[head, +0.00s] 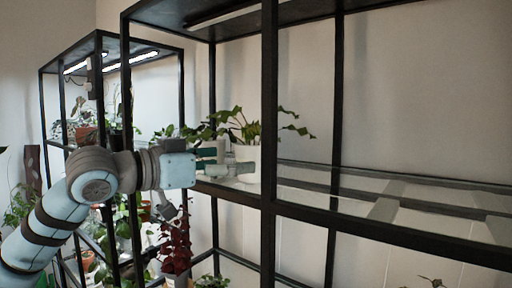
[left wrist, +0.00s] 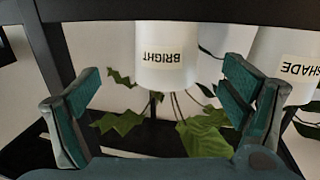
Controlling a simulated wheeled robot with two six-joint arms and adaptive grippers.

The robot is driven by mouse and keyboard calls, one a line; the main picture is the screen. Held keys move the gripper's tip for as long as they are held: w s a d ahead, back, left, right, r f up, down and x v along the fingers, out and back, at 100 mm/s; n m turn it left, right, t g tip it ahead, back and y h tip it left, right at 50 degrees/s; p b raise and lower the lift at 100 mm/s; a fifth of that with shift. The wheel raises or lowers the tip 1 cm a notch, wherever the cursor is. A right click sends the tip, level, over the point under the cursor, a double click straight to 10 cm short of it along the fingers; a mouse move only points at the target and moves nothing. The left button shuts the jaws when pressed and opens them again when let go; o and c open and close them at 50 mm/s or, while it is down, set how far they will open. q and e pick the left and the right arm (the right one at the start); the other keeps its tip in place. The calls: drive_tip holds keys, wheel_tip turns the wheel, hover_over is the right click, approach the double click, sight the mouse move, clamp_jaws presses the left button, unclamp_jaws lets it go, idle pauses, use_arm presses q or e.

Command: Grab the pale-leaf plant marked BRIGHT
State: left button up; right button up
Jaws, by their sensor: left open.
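The white pot labelled BRIGHT (left wrist: 167,65) shows upside down in the left wrist view, its green leaves hanging below it in the picture. My left gripper (left wrist: 162,92) is open, with one finger on each side of this pot in the picture and gaps between. In the head view my left gripper (head: 232,161) points right at shelf height, close to a white pot (head: 246,155) with green leaves. That pot's label cannot be read there, and a black post and my gripper partly cover it. My right gripper is not in view.
A second white pot, labelled SHADE (left wrist: 284,66), stands beside BRIGHT, near my right-hand finger in the wrist view. A black shelf post (head: 269,110) rises close to the gripper. The glass shelf to the right (head: 410,205) is clear. A red-leaved plant (head: 176,245) stands below.

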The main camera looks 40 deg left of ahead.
sight(254, 159)
use_arm(q)
drive_tip(key=w+p, duration=0.1)
drive_tip(key=w, duration=0.1)
drive_tip(key=w+p, duration=0.2)
drive_tip(key=w, duration=0.1)
drive_tip(key=w+p, duration=0.2)
drive_tip(key=shift+w+d+r, duration=0.15)
drive_tip(key=shift+w+d, duration=0.05)
drive_tip(key=shift+d, duration=0.05)
drive_tip(key=shift+w+f, duration=0.2)
drive_tip(key=shift+w, duration=0.1)
drive_tip(key=shift+s, duration=0.15)
drive_tip(key=shift+s, duration=0.1)
drive_tip(key=c, duration=1.6)
